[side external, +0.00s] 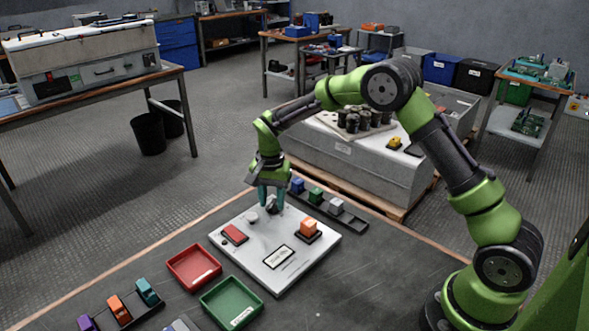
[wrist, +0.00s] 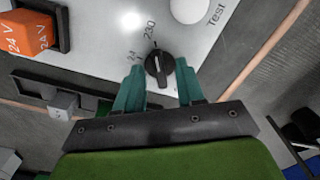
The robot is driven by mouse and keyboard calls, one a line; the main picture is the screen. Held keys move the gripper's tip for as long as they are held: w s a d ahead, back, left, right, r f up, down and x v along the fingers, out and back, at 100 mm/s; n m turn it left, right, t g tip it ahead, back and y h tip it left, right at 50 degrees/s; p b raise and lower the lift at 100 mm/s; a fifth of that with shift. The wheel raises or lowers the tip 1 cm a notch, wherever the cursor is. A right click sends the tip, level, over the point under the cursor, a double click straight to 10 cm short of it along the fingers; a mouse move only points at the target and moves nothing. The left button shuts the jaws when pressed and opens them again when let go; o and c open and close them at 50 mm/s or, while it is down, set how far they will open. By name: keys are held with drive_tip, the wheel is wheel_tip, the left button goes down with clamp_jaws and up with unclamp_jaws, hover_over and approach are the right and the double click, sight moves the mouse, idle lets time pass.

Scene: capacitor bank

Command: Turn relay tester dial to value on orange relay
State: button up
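The white relay tester (side external: 268,275) lies on the dark table. Its black dial (wrist: 156,68) shows in the wrist view, with the labels "24" and "230" beside it. The dial's pointer end is toward the top of that view, nearer the "230" label; its exact setting is hard to tell. My gripper (wrist: 160,68) has its two teal fingers on either side of the dial, apart, with gaps visible. It also shows in the side view (side external: 271,197), over the tester's far part. The orange relay (side external: 308,227) sits in a black socket on the tester and reads "24 V" in the wrist view (wrist: 30,33).
A white round button (wrist: 190,8) labelled "Test" is near the dial. A black rail (side external: 340,214) with blue, green and grey relays lies behind the tester. A red tray (side external: 172,270) and a green tray (side external: 210,300) stand to the front left.

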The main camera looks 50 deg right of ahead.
drive_tip(key=shift+f, duration=0.1)
clamp_jaws()
drive_tip(key=shift+n, duration=0.4)
drive_tip(key=n, duration=0.5)
drive_tip(key=shift+n, duration=0.3)
drive_tip(key=n, duration=0.5)
drive_tip(key=shift+n, duration=0.3)
idle(0.3)
unclamp_jaws()
